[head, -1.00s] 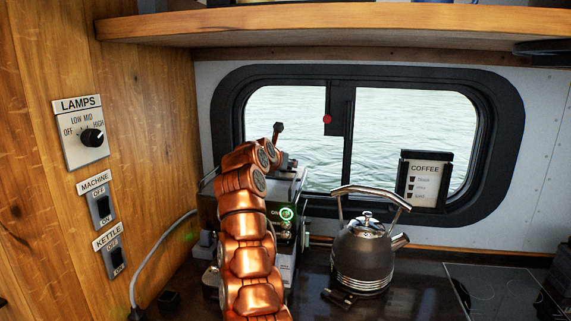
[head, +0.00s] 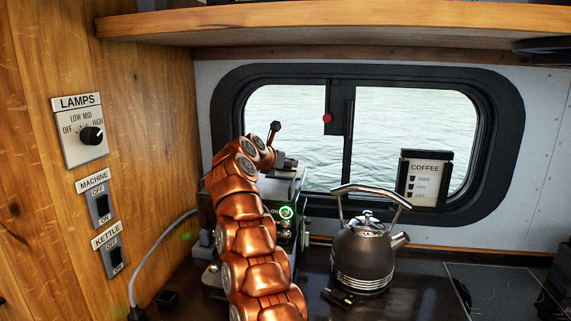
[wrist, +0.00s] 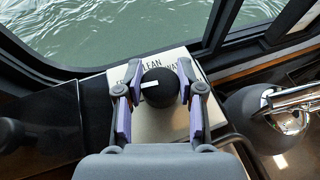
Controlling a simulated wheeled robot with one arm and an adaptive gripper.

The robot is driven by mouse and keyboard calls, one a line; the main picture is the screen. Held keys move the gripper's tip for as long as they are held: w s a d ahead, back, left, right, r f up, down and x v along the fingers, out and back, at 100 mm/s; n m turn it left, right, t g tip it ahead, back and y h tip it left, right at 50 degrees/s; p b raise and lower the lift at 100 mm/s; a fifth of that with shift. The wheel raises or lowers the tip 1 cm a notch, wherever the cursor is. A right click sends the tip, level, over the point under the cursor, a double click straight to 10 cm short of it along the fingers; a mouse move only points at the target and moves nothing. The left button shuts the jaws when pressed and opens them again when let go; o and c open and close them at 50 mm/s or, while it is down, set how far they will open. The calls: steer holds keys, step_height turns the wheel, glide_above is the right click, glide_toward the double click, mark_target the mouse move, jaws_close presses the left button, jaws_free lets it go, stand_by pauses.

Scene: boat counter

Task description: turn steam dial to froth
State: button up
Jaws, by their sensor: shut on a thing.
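The steam dial (wrist: 158,98) is a round black knob with a white pointer line, on the pale top panel (wrist: 176,57) of the coffee machine. Its pointer points left in the wrist view. Part of the lettering reads "CLEAN"; the other labels are cut off or covered, and I cannot read "froth". My gripper (wrist: 160,76) is shut on the dial, one finger on each side. In the head view the coffee machine (head: 301,184) stands below the window with a green light (head: 286,212) lit. My arm covers much of its left side and hides the dial.
A dark kettle (head: 362,252) stands close to the right of the machine. A shelf (head: 340,20) runs overhead. The left wall carries the lamps dial (head: 91,136), machine switch (head: 102,204) and kettle switch (head: 116,256). A coffee sign (head: 425,180) stands by the window.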

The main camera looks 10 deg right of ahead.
steer(key=o, duration=1.2)
steer(key=shift+c, duration=0.2)
steer(key=shift+a, duration=0.1)
steer(key=shift+s+a+r, duration=0.2)
steer(key=shift+s+a, duration=0.05)
steer(key=shift+a, duration=0.05)
steer(key=shift+v, duration=5.5)
